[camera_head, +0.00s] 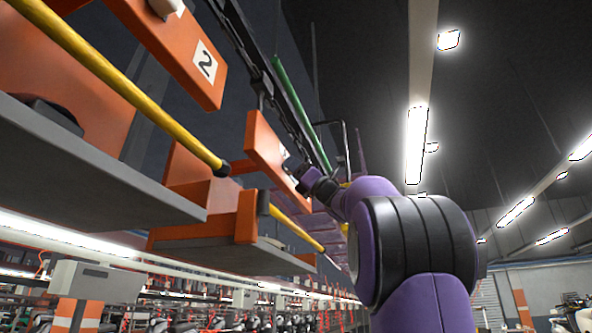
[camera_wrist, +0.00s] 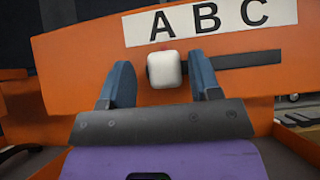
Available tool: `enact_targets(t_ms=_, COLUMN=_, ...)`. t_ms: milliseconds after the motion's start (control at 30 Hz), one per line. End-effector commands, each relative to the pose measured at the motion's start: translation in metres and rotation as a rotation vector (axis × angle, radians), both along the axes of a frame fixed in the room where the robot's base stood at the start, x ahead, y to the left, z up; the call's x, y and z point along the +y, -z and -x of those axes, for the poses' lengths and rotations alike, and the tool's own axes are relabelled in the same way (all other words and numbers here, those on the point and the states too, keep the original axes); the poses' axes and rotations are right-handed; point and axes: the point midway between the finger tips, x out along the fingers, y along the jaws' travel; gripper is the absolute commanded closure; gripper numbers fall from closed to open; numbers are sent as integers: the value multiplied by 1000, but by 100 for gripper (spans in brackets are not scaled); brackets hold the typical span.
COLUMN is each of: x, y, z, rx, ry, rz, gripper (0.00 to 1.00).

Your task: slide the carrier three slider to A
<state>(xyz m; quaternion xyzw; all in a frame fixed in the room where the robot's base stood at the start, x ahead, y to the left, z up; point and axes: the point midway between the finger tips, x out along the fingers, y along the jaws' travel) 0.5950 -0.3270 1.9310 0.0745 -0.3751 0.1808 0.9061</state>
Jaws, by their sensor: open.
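In the wrist view, a white slider knob (camera_wrist: 166,70) sits at the left end of a dark horizontal slot (camera_wrist: 235,60) in an orange panel (camera_wrist: 75,62). My gripper (camera_wrist: 163,78) is open, with one blue-grey finger on each side of the knob. I cannot tell whether either finger touches it. In the head view, my gripper (camera_head: 302,176) is at an orange carrier panel (camera_head: 268,148); its number is not visible.
A carrier marked 2 (camera_head: 198,62) hangs nearer at the upper left, with a white knob at its top. Yellow bars (camera_head: 125,85) and grey shelves (camera_head: 80,160) run along the left. A dark overhead rail (camera_head: 262,62) passes above the carriers.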

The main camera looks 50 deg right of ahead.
Motion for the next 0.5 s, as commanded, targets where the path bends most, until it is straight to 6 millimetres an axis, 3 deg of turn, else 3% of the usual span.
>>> enact_targets(t_ms=167, x=-4, y=8, z=8, rx=0, ry=2, rz=-1, gripper=43)
enact_targets(t_ms=500, x=-20, y=52, z=48, rx=1, ry=2, rz=-2, gripper=43)
